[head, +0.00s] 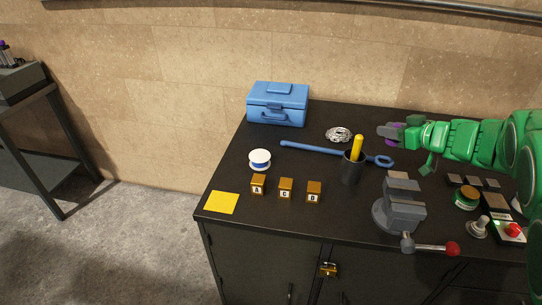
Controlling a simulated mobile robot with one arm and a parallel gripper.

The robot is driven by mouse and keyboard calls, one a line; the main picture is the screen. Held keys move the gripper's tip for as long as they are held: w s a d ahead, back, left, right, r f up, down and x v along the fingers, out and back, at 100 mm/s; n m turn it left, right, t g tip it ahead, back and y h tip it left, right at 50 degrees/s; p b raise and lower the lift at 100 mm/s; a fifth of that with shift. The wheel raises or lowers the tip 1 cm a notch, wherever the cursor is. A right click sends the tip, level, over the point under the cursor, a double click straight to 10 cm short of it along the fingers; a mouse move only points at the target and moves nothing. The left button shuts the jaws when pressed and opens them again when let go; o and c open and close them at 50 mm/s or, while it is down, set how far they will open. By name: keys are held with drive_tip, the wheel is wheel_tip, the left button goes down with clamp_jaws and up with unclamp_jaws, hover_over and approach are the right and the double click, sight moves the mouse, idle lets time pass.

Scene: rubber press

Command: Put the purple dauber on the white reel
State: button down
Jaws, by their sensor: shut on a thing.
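The white reel (260,155) stands upright on the black workbench, left of centre, with a blue band between its white flanges. My gripper (387,131) is at the right of the head view, above the back right of the bench. It is shut on the purple dauber (397,133), which shows only as a small purple patch between grey and green parts. The rest of the dauber is hidden. The gripper and dauber are well to the right of the reel and apart from it.
A blue toolbox (278,106) stands behind the reel. A blue rod (315,148) and a black cup (351,170) with a yellow stick lie between reel and gripper. Lettered blocks (286,188), a yellow sheet (222,202) and a grey vise (399,207) are nearer the front.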

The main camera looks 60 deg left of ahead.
drive_tip(key=s+a+f+n+g+h, duration=0.1)
drive_tip(key=s+a+n+g, duration=0.2)
drive_tip(key=s+a, duration=0.5)
drive_tip(key=s+a+f+n+g+h, duration=0.1)
drive_tip(key=s+a+n+g, duration=0.3)
drive_tip(key=s, duration=0.8)
drive_tip(key=s+a+f+n+g, duration=0.1)
drive_tip(key=s+a+g, duration=0.1)
drive_tip(key=s+a, duration=0.65)
hover_over(256, 154)
drive_tip(key=shift+s+d+f, duration=0.1)
drive_tip(key=shift+s+f, duration=0.05)
drive_tip(key=shift+f, duration=6.1)
drive_tip(key=shift+f, duration=0.15)
drive_tip(key=c, duration=0.9)
unclamp_jaws()
drive_tip(key=shift+o, duration=0.2)
